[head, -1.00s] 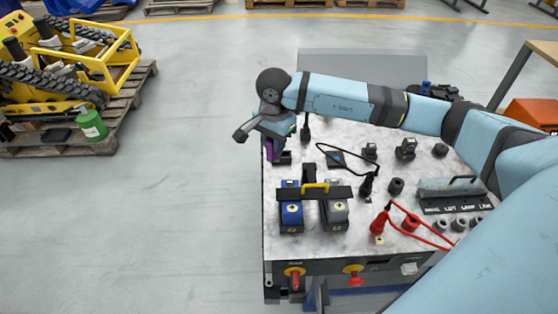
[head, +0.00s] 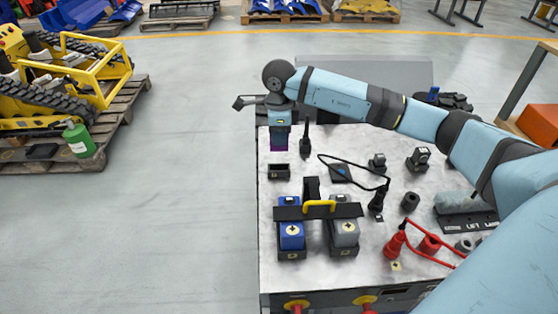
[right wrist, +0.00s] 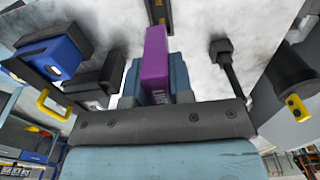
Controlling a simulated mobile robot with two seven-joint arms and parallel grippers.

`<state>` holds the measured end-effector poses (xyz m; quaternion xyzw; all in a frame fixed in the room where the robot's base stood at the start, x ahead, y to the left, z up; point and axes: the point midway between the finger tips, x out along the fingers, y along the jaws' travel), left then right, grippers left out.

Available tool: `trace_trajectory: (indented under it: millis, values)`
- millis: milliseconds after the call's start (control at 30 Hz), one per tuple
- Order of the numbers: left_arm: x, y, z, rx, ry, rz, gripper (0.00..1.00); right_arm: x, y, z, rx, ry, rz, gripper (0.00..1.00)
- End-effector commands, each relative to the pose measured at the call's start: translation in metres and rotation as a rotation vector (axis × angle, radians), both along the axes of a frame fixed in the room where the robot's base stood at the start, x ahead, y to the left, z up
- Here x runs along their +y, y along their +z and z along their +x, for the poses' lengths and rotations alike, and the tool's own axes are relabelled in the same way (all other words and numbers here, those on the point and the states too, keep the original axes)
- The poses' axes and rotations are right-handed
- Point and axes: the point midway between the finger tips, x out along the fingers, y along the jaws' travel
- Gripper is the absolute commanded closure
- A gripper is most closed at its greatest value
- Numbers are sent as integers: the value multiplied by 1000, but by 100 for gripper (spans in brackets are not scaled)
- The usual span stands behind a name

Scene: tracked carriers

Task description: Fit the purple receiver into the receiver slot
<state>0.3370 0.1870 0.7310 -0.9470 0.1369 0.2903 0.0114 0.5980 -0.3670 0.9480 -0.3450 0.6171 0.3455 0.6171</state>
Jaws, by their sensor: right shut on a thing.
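The purple receiver (head: 278,144) is held in my right gripper (head: 279,135) at the far left corner of the worktable. Only its lower end shows below the jaws in the head view. In the right wrist view the receiver (right wrist: 156,60) stands out between the blue fingers, with pale lettering near the palm. A small dark open socket (head: 279,172), which looks like the receiver slot, lies on the table just on the near side of the receiver. The receiver is apart from it. I cannot tell its exact height above the table. My left gripper is out of view.
A black upright stick (head: 306,140) stands close to the right of my gripper. Nearer are blue (head: 290,236) and grey (head: 343,234) blocks under a yellow handle (head: 319,205). A black cable (head: 352,164) and red plugs (head: 395,245) lie to the right.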

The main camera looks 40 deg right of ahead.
Motion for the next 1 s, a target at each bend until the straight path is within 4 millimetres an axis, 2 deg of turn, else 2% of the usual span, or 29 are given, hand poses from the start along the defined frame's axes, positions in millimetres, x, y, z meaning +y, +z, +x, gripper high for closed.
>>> trace_trajectory:
  millis: [33, 100, 433, 600, 1000]
  values:
    - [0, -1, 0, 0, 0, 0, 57, 0, -14, -1, 4, 0, 0, 100]
    - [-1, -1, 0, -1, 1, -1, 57, 0, -27, 0, 3, -1, 1, 100]
    - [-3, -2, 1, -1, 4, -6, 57, 0, -57, 0, 2, 0, -1, 100]
    - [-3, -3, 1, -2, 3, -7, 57, 0, -83, 0, 2, 0, 0, 100]
    - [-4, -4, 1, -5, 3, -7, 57, 0, -92, 0, -1, 1, -1, 100]
